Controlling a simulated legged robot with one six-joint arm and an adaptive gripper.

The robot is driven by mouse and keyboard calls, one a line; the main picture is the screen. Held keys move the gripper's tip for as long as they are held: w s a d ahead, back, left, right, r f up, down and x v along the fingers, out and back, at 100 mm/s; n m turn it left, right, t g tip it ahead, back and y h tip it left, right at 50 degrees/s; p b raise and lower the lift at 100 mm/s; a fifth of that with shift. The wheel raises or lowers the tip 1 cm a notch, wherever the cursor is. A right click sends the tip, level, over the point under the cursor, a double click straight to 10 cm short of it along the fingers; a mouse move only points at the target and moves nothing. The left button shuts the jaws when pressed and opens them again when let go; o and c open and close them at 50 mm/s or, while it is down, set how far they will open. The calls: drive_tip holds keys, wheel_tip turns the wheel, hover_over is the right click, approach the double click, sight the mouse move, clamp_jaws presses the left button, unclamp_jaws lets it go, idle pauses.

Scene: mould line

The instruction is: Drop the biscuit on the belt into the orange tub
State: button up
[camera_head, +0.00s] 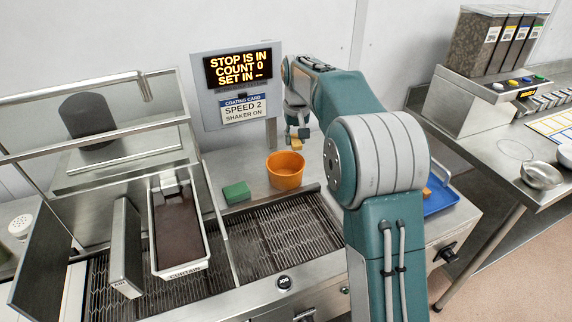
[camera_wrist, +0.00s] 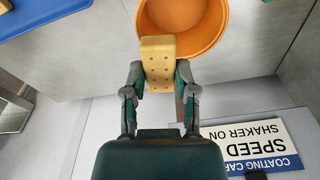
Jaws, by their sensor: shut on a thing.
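The biscuit (camera_wrist: 158,62) is a pale yellow block with small holes. My gripper (camera_wrist: 160,78) is shut on it, one finger on each side, in the wrist view. The orange tub (camera_wrist: 205,20) shows just beyond the biscuit there, which overlaps part of its rim in the picture. In the head view the orange tub (camera_head: 285,172) stands upright on the steel ledge behind the belt. My gripper (camera_head: 299,133) and the biscuit (camera_head: 296,144) are above and slightly behind the tub, apart from it. The mesh belt (camera_head: 280,235) runs in front of the tub.
A green block (camera_head: 236,192) lies left of the tub. A sign panel (camera_head: 238,85) stands close behind, left of my gripper. A white-rimmed trough of dark brown stuff (camera_head: 178,232) stands over the belt at left. A blue tray (camera_head: 440,197) is at right, partly hidden by my arm.

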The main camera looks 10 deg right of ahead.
sight(292, 155)
drive_tip(key=shift+w+a+f, duration=0.1)
drive_tip(key=shift+a+f, duration=0.05)
drive_tip(key=shift+a, duration=0.05)
drive_tip(key=f, duration=0.4)
drive_tip(key=shift+a+f, duration=0.3)
drive_tip(key=shift+f, duration=0.05)
drive_tip(key=shift+d+f, duration=0.2)
drive_tip(key=shift+f, duration=0.25)
drive_tip(key=shift+a, duration=0.15)
drive_tip(key=o, duration=0.8)
drive_tip(key=shift+a, duration=0.15)
drive_tip(key=shift+o, duration=0.2)
drive_tip(key=shift+d, duration=0.2)
